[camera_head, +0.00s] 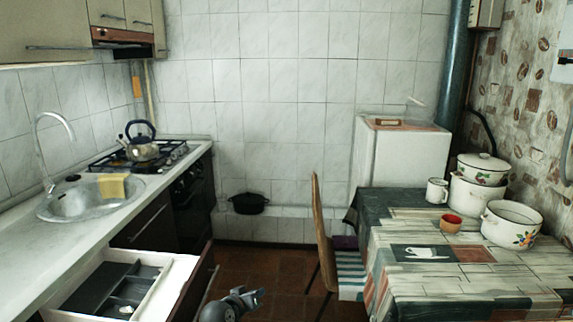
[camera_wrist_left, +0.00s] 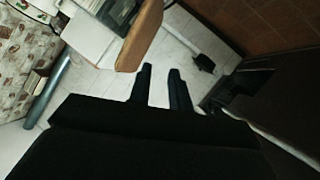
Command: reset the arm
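My left gripper (camera_head: 258,297) shows low in the middle of the head view, between the open drawer and the chair. My right gripper is in neither view.
An open drawer with a dark tray (camera_head: 110,290) juts out at left, below the sink counter (camera_head: 25,250). A wooden chair (camera_head: 321,235) stands right of my gripper. The table (camera_head: 470,280) holds enamel pots (camera_head: 512,224), a mug (camera_head: 437,191) and a red-brown cup (camera_head: 450,223).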

